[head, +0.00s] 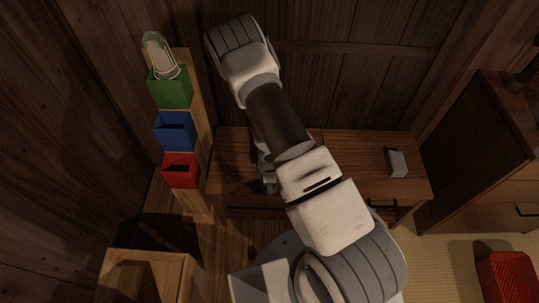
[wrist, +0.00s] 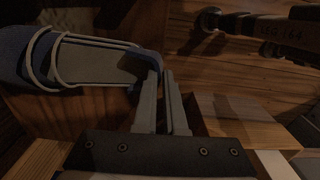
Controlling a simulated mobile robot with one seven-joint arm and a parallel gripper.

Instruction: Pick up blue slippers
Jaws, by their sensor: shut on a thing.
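The blue slippers (wrist: 85,60) show in the wrist view at the upper left, with a grey-brown sole face and pale cords looped around them. My gripper (wrist: 160,85) is shut on the narrow blue end of the slippers, which stick out to the left of the fingers. In the head view my gripper (head: 267,180) is mostly hidden by my own arm, above the left part of the wooden desk. I cannot make out the blue slippers there.
A wooden rack at the left carries a green bin (head: 172,92) with pale slippers (head: 158,55), a blue bin (head: 175,132) and a red bin (head: 180,171). A small grey box (head: 396,163) sits on the desk (head: 350,150). A red object (head: 508,277) lies at lower right.

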